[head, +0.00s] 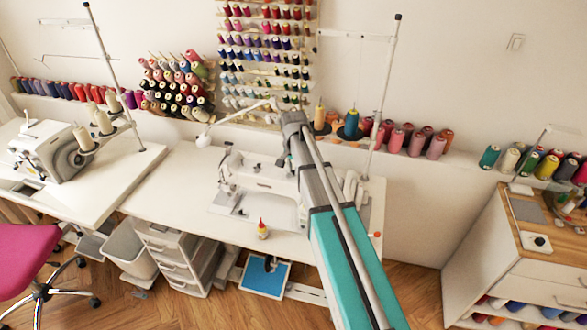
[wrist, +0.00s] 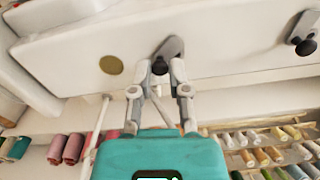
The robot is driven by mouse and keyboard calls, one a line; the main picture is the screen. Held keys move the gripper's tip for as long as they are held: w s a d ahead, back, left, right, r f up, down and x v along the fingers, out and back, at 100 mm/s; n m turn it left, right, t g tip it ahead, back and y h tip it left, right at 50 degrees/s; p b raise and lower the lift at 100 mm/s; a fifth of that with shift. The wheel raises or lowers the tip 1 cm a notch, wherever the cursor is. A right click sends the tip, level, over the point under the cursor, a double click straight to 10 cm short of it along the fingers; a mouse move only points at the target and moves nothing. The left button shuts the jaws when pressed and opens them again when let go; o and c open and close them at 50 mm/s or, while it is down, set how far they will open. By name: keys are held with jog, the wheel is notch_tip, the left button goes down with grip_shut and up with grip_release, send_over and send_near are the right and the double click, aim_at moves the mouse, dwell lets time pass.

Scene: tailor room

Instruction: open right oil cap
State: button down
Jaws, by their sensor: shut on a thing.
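In the wrist view the white sewing machine body (wrist: 215,45) fills the upper part. Two small grey flaps with dark round knobs sit on it. One flap (wrist: 168,46), with its knob (wrist: 160,66), is in the middle; the other flap (wrist: 304,27) is at the right edge. I cannot tell for sure which is the right oil cap. My gripper (wrist: 162,68) has its two fingertips on either side of the middle knob, closed on it. In the head view the machine (head: 258,178) stands on the white table, and my arm covers its right part; my gripper is hidden there.
A round brass-coloured disc (wrist: 111,64) is on the machine, left of my fingers. A small bottle with a red tip (head: 263,230) stands at the table's front. A thin thread-stand pole (head: 385,95) rises close to the right of my arm. Thread spools (head: 420,140) line the wall ledge.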

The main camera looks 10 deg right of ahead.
jog(key=n, duration=0.4)
jog(key=shift+w+n, duration=0.1)
jog(key=shift+n, duration=2.2)
jog(key=c, duration=0.6)
grip_release()
jog(key=shift+c, duration=0.2)
